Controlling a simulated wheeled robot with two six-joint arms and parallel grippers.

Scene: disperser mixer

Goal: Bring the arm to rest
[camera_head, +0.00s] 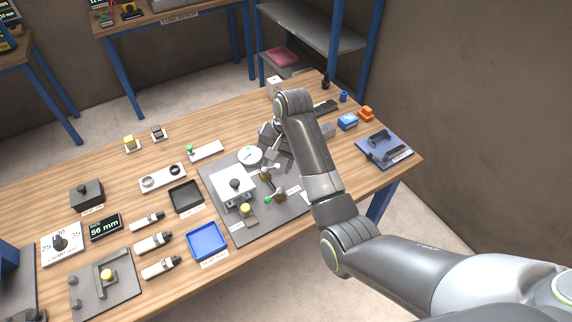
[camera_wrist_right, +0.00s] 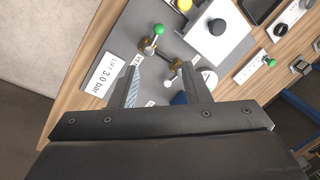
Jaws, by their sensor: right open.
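My right arm (camera_head: 310,160) reaches in from the lower right over the wooden table. Its gripper (camera_head: 272,158) is above the grey plate (camera_head: 215,180), partly hidden by its own wrist in the head view. In the right wrist view the gripper (camera_wrist_right: 162,75) has its two fingers apart, with nothing held between them. A brass valve with a green-tipped lever (camera_wrist_right: 158,31) lies just past the fingertips, and a second brass fitting (camera_wrist_right: 176,66) shows beside it. Whether the fingers touch either is unclear. My left gripper is not in view.
On the plate are a white block with a black knob (camera_head: 234,186) and a round gauge (camera_head: 250,155). A blue tray (camera_head: 207,242), a black tray (camera_head: 186,197) and a dark blue holder (camera_head: 384,150) stand around. Shelving (camera_head: 310,25) is behind; floor is clear in front.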

